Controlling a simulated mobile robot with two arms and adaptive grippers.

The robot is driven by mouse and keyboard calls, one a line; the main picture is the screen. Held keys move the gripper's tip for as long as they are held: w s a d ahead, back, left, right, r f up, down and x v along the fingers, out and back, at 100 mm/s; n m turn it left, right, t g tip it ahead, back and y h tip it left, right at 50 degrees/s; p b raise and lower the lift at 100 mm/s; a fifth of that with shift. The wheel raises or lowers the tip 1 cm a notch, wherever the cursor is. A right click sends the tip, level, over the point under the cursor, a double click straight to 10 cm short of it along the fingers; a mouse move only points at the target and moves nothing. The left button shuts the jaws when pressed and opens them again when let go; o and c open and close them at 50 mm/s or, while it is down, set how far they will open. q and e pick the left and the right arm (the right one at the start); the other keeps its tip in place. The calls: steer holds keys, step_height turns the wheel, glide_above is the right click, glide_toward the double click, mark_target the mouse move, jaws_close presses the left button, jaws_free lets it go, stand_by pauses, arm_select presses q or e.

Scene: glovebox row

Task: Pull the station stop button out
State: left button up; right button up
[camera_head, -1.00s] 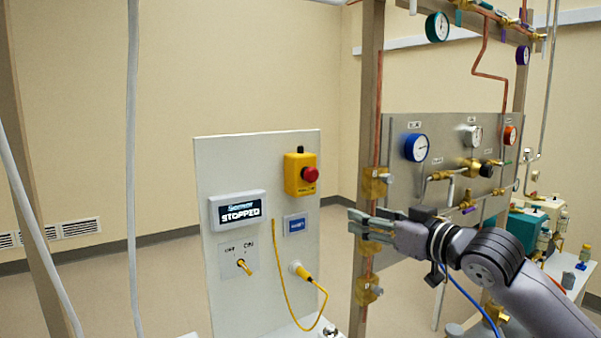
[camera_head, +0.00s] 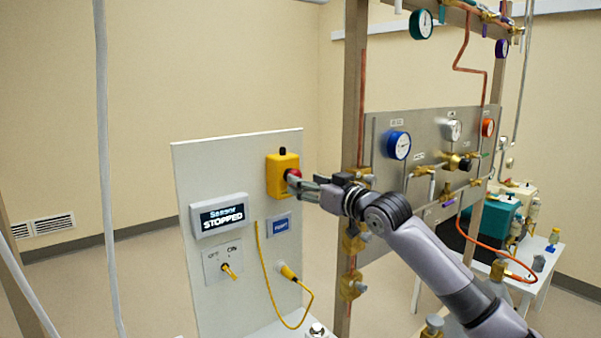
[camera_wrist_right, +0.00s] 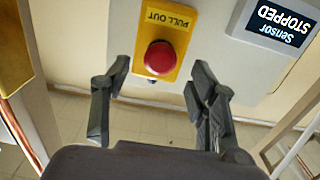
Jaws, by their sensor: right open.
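The station stop button is a red knob (camera_wrist_right: 160,58) on a yellow box (camera_head: 280,178) fixed to the upright grey panel (camera_head: 205,160). In the right wrist view the label above the knob reads "PULL OUT". My right gripper (camera_head: 293,182) is at the button in the head view, its fingers partly covering the red knob. In the right wrist view my right gripper (camera_wrist_right: 160,92) is open, with a finger on each side of the knob and gaps between. The display (camera_head: 219,215) reads "Sensor STOPPED". My left gripper is not in view.
To the right stand a metal post (camera_head: 353,90) and a gauge panel (camera_head: 425,125) with valves and pipes.

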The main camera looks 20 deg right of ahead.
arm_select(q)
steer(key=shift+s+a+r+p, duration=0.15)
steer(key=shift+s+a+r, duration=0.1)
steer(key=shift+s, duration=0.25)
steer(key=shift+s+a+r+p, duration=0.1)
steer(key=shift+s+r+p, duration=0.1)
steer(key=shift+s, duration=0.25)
arm_select(e)
steer(key=x, duration=0.3)
steer(key=shift+w+a, duration=0.1)
steer(key=shift+w, duration=0.05)
steer(key=shift+c, duration=0.5)
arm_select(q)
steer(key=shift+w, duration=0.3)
arm_select(e)
jaws_close()
